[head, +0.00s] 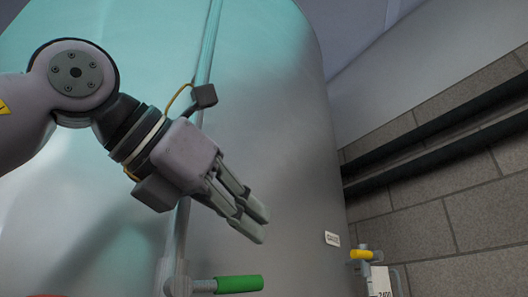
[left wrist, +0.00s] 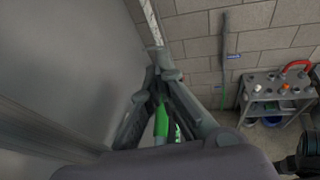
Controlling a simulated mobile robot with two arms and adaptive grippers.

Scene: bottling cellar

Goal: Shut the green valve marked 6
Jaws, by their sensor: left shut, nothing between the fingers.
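The green valve handle (head: 238,284) lies roughly level at the bottom of the head view, pointing right from a grey fitting (head: 178,284) on the tank. No number 6 can be read on it. My left gripper (head: 257,224) is above the handle, apart from it, with its fingers together and empty, pointing down and right. In the left wrist view, my left gripper (left wrist: 161,73) shows with green parts (left wrist: 161,128) visible between and behind its fingers. The fingers partly hide the green there. My right gripper is not in view.
A large steel tank (head: 275,130) fills the middle. A yellow valve handle (head: 360,254) and a small white plate (head: 332,239) are at the right. In the left wrist view, a shelf (left wrist: 277,105) with several items stands by the block wall.

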